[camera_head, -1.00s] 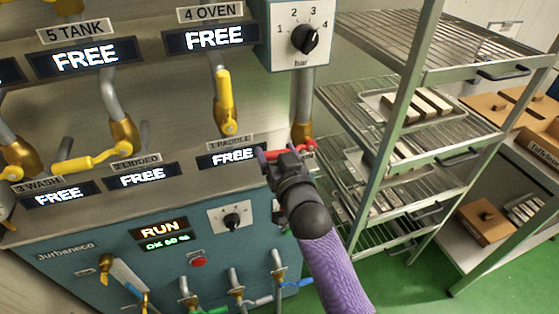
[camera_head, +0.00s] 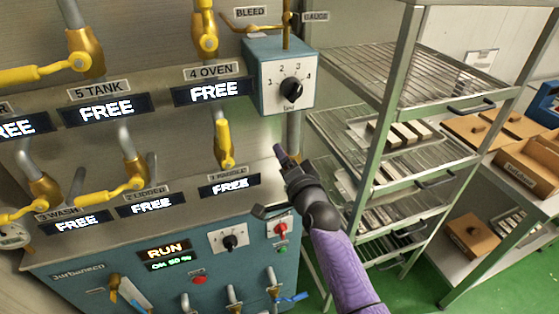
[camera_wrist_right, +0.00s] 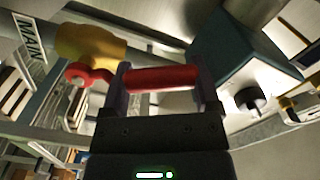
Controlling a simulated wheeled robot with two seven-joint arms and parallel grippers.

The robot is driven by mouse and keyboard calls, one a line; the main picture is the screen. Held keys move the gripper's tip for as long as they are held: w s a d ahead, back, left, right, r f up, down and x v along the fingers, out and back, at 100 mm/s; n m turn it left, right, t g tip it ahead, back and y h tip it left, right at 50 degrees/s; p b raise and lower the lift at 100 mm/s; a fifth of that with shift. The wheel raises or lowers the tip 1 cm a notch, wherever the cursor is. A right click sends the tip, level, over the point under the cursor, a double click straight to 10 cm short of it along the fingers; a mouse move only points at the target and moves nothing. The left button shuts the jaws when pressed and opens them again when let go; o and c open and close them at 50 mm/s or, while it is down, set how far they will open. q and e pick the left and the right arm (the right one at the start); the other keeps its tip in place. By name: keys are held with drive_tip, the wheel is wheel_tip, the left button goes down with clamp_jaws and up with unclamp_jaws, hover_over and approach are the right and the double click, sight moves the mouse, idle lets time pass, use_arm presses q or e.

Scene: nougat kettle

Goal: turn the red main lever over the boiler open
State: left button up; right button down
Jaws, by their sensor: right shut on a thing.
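The red main lever (camera_wrist_right: 160,79) lies across the wrist view between the two fingers of my right gripper (camera_wrist_right: 166,88), which is shut on its grip. Its red hub joins a brass valve body (camera_wrist_right: 92,45) at the left. In the head view my right gripper (camera_head: 282,154) is in front of the pipe under the gauge box, to the right of the 1 PADDLE sign. It hides the red lever there. The boiler (camera_head: 110,262) is the blue cabinet at the lower left, showing RUN. My left gripper is not in view.
The blue-grey gauge box (camera_head: 279,75) is just above my right gripper. A yellow lever (camera_head: 224,145) hangs close on its left. A wire rack (camera_head: 385,170) with trays stands close on the right. A red button (camera_head: 281,229) is below the gripper.

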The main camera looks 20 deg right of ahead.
drive_tip(key=d+m, duration=0.1)
drive_tip(key=d+r+m, duration=0.1)
drive_tip(key=m, duration=0.1)
drive_tip(key=shift+d, duration=0.1)
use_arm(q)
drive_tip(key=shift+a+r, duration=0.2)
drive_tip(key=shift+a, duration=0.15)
use_arm(e)
drive_tip(key=shift+d+m, duration=0.9)
drive_tip(key=shift+m, duration=0.6)
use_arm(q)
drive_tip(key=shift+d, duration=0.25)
use_arm(e)
unclamp_jaws()
drive_tip(key=shift+d, duration=0.1)
use_arm(q)
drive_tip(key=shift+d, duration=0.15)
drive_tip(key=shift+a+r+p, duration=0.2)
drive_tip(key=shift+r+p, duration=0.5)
drive_tip(key=shift+p, duration=0.05)
use_arm(e)
drive_tip(key=s, duration=1)
drive_tip(key=shift+d, duration=0.15)
